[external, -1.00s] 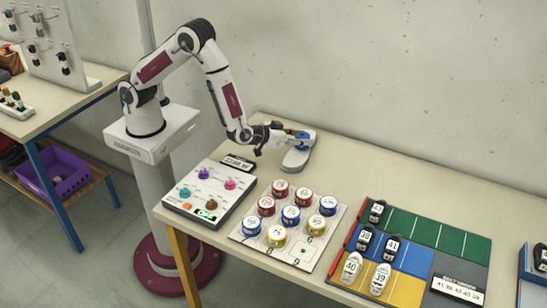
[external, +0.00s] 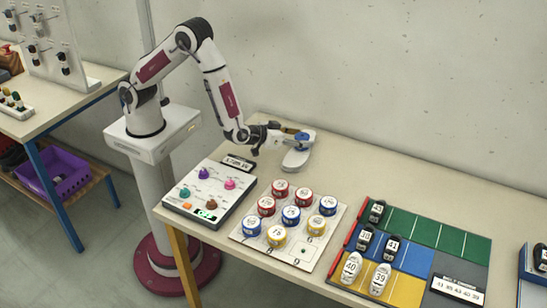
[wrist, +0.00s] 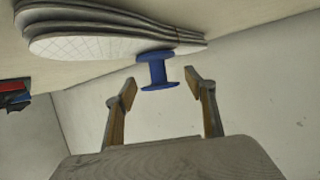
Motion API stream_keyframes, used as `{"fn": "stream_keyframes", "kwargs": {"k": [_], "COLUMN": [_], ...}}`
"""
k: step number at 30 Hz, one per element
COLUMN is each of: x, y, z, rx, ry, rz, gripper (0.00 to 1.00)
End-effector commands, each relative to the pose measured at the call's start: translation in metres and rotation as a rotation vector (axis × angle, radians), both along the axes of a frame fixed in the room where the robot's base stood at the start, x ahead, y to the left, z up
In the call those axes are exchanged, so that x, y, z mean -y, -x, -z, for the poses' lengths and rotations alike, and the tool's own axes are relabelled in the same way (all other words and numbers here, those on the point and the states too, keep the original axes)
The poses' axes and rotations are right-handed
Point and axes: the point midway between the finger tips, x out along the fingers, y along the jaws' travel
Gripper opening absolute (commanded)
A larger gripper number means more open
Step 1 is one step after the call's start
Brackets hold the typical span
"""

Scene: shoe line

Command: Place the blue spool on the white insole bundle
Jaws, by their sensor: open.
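The white insole bundle (external: 297,158) lies on the table near the wall. In the wrist view, it is a stack (wrist: 100,42) at the upper left, with the table above it in the picture. The blue spool (wrist: 155,71) stands on end with one flange against the bundle's pale top face, near its narrower end by the strap. The spool also shows small in the external view (external: 302,136). My gripper (wrist: 160,84) is open, its two fingertips apart on either side of the spool and slightly back from it, with no visible contact.
A control panel (external: 178,204) with coloured knobs and a board (external: 238,230) of numbered tins stand in front of my arm. A coloured tray (external: 463,243) with small shoes is at the right. The table between bundle and tray is clear.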

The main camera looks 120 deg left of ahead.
Motion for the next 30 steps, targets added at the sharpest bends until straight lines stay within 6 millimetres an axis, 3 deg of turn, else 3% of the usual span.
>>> {"fn": "stream_keyframes", "kwargs": {"k": [18, 30], "x": [0.066, 0.084], "y": [0.044, 0.056], "z": [-0.033, -0.042], "rx": [0.001, -0.001], "ry": [-0.001, -0.001], "rz": [0.003, 0.000], "gripper": [0.55, 0.55]}}
